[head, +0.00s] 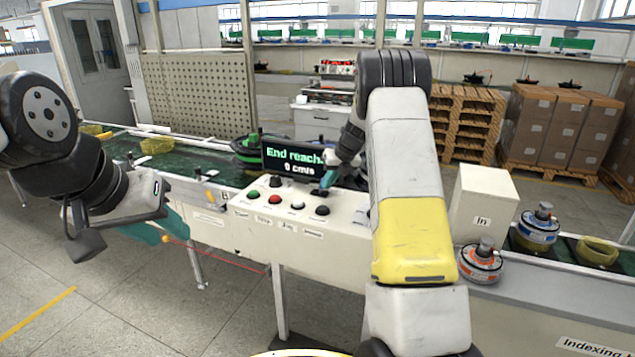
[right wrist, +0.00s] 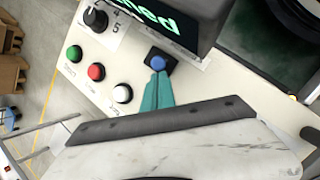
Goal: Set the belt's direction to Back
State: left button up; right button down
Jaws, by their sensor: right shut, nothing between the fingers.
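The white control box (head: 330,240) stands at the belt's edge, with green, red, white and black buttons on its sloped top. A black display (head: 290,157) on it reads "End reached" and "0 cm/s". My right gripper (head: 325,186) is shut and empty, with its teal fingertips at a small blue-topped control on a dark square base (head: 318,193). In the right wrist view the teal fingertips (right wrist: 157,80) are right at the blue top (right wrist: 158,63); whether they touch, I cannot tell. Its direction marking is not readable. My left gripper (head: 170,228) is partly hidden at the left.
A black dial (right wrist: 95,19) sits beside the green button (right wrist: 75,54). The green belt (head: 195,158) runs behind the box with yellow rings on it. A white "In" box (head: 483,205) and motor parts (head: 480,262) stand at the right.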

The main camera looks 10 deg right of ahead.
aim_at(323, 198)
jog(key=shift+w+a+r, duration=0.5)
jog(key=shift+w+a, duration=0.15)
jog(key=shift+a, duration=0.2)
pick_arm(q)
jog(key=shift+w+a, duration=0.1)
pick_arm(e)
jog(key=shift+r, duration=0.15)
jog(key=shift+r, duration=0.65)
jog(key=shift+s, duration=0.1)
